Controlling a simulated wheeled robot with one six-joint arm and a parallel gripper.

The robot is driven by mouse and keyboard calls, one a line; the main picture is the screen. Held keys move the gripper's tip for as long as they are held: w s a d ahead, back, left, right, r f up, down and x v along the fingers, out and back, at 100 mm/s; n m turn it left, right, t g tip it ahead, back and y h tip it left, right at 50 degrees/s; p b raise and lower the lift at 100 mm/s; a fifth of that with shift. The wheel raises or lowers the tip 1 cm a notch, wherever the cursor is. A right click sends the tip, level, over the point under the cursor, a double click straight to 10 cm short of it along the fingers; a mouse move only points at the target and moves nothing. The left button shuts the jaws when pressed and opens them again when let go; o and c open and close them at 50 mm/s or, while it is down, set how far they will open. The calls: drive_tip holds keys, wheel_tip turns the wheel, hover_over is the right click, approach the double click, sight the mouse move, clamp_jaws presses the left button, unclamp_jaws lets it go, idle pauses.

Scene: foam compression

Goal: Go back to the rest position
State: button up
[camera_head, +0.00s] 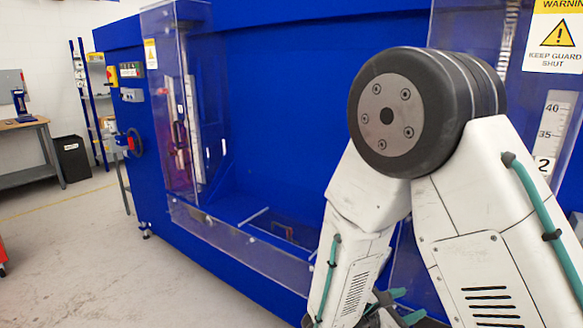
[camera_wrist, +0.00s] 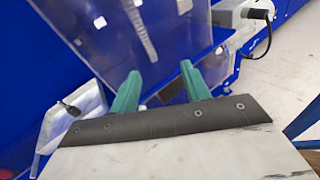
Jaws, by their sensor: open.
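My gripper (camera_wrist: 158,88) shows in the wrist view as two green fingers, apart and with nothing held between them. Beyond the fingers are a clear guard panel (camera_wrist: 105,35) and the blue machine; I cannot tell how near they are. In the head view my white arm is folded in front of the machine on the right. The gripper (camera_head: 397,308) is low at the bottom edge there, partly hidden behind my arm, with green fingertips showing.
A large blue machine (camera_head: 290,90) with clear guards fills the middle and right. A red knob (camera_head: 131,143) is on its left side.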

drive_tip(key=s+d+r+m+g+y, duration=0.2)
drive_tip(key=s+r+m+g+y, duration=0.1)
drive_tip(key=s+r+m+g, duration=0.25)
drive_tip(key=s+d+r+m+g+y, duration=0.2)
drive_tip(key=s+r+m+g+y, duration=0.15)
drive_tip(key=s+m, duration=0.45)
drive_tip(key=s+a+r+m+t+y, duration=0.2)
drive_tip(key=s+r+m+t+y, duration=0.1)
drive_tip(key=s+r+m+y, duration=0.5)
wheel_tip(320, 180, up, 2)
drive_tip(key=shift+s+a+r+t, duration=0.1)
drive_tip(key=shift+s+a+t, duration=0.15)
drive_tip(key=shift+s+t, duration=0.2)
idle(0.4)
